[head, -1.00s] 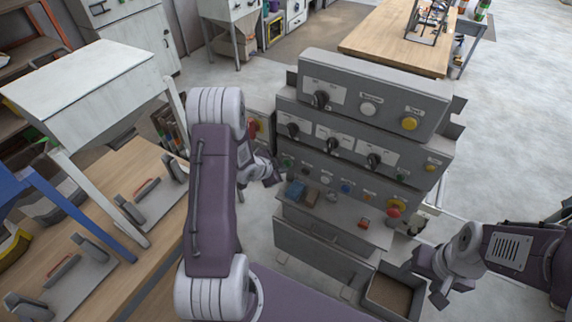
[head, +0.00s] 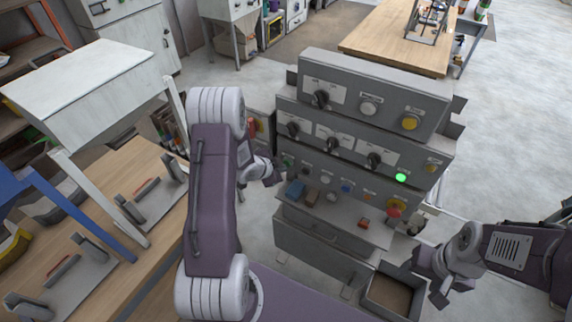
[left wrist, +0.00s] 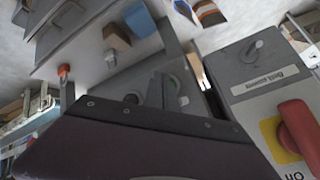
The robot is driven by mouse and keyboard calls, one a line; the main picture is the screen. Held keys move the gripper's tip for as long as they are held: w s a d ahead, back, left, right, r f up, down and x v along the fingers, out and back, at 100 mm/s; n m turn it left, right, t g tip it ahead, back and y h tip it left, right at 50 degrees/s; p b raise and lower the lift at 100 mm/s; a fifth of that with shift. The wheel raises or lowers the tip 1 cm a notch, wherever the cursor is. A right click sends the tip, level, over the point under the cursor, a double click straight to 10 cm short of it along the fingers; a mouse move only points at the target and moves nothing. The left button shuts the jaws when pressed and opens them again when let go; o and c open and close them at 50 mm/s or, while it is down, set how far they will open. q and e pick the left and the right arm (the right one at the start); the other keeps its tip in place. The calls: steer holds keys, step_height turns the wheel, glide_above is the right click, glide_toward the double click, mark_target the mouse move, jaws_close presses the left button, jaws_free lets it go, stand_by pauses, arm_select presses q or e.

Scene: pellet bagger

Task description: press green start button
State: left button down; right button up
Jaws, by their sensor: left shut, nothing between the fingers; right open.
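The grey control panel (head: 345,150) stands in the middle of the head view. A small green button (head: 287,161) sits at the left end of its lower row. My left gripper (head: 279,177) is shut and empty, with its tips close by the button; I cannot tell whether they touch it. In the left wrist view the dark fingers (left wrist: 161,92) point at the panel face and partly cover the button area. A green lamp (head: 400,177) on the panel's right is lit. My right gripper (head: 428,278) is open and empty beside the bin at lower right.
Blue and brown blocks (head: 296,189) lie on the panel's ledge. A side box with a red handle (left wrist: 300,130) is close on the right of the left wrist view. A bin (head: 388,296) stands below.

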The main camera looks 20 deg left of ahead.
arm_select(q)
steer(key=s+b, duration=0.1)
steer(key=s, duration=0.6)
steer(key=shift+a, duration=0.25)
stand_by(0.5)
steer(key=w+d+r+m+t+b, duration=0.1)
steer(key=w+d+r, duration=0.1)
steer(key=d+r, duration=0.25)
steer(key=w+d+r+m+b, duration=0.1)
steer(key=w+d+r, duration=0.2)
steer(key=d+r, duration=0.15)
steer(key=s+d+f+n+g, duration=0.1)
steer(key=s+n+g, duration=0.3)
steer(key=s, duration=0.6)
steer(key=s+d+f+n+g+y, duration=0.1)
steer(key=s+f+n+g, duration=0.1)
steer(key=s+n+g, duration=0.2)
steer(key=s+n, duration=0.3)
steer(key=s, duration=0.3)
steer(key=shift+d+f+n, duration=0.15)
steer(key=shift+f+n, duration=0.2)
steer(key=shift+n, duration=0.05)
steer(key=shift+s, duration=0.2)
